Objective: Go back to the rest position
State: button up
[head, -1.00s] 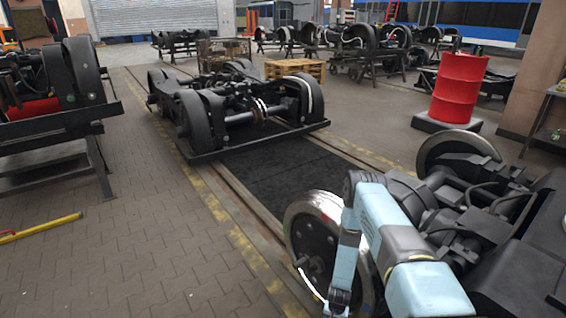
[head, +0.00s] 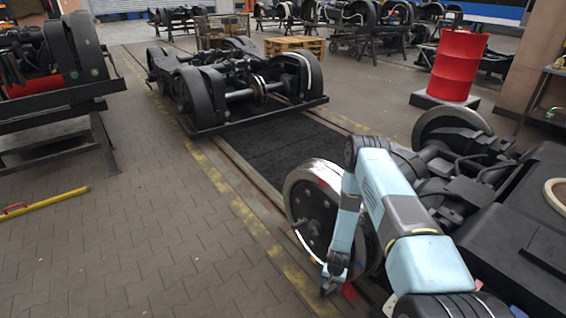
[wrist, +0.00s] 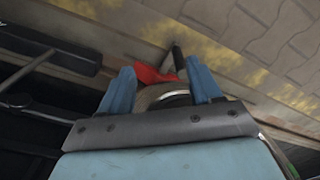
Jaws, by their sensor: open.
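My gripper (head: 328,288) hangs low at the end of my light-blue arm, beside the silver-rimmed wheel (head: 306,205) of the near bogie on the right. In the wrist view its two blue fingers (wrist: 160,88) stand apart, with nothing clearly held between them. A curved metal rim (wrist: 165,98) shows between and beyond the fingers. A small red piece (wrist: 152,75) with a dark bar beside it lies just past the fingertips; I cannot tell what it is. A bit of red also shows by the wheel's foot in the head view (head: 348,292).
The near bogie (head: 525,225) fills the right side. Another bogie (head: 240,85) stands on the track ahead. A red drum (head: 457,65) is at the upper right, and a stand (head: 60,100) is at the left. A yellow bar (head: 45,200) lies on open paving.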

jog(key=w+r+n+t, duration=0.1)
jog(key=w+r, duration=0.3)
jog(key=r, duration=0.9)
jog(key=w+r, duration=0.4)
jog(key=r, duration=0.8)
jog(key=w+r+n+t, duration=0.1)
jog(key=w+r, duration=0.4)
jog(key=r, duration=0.8)
notch_tip(320, 180, up, 14)
jog(key=s, duration=0.3)
jog(key=s+r+n+t, duration=0.1)
jog(key=s+r, duration=0.6)
jog(key=r, duration=0.4)
jog(key=s+r+t, duration=0.1)
jog(key=s+r, duration=0.6)
jog(key=r, duration=0.4)
jog(key=s+d+r, duration=0.1)
jog(key=s+r, duration=0.3)
jog(key=s, duration=0.6)
jog(key=s+d+r+n+t, duration=0.1)
jog(key=s+r, duration=0.4)
jog(key=s, duration=0.6)
jog(key=shift+s+d, duration=0.15)
jog(key=shift+d, duration=0.05)
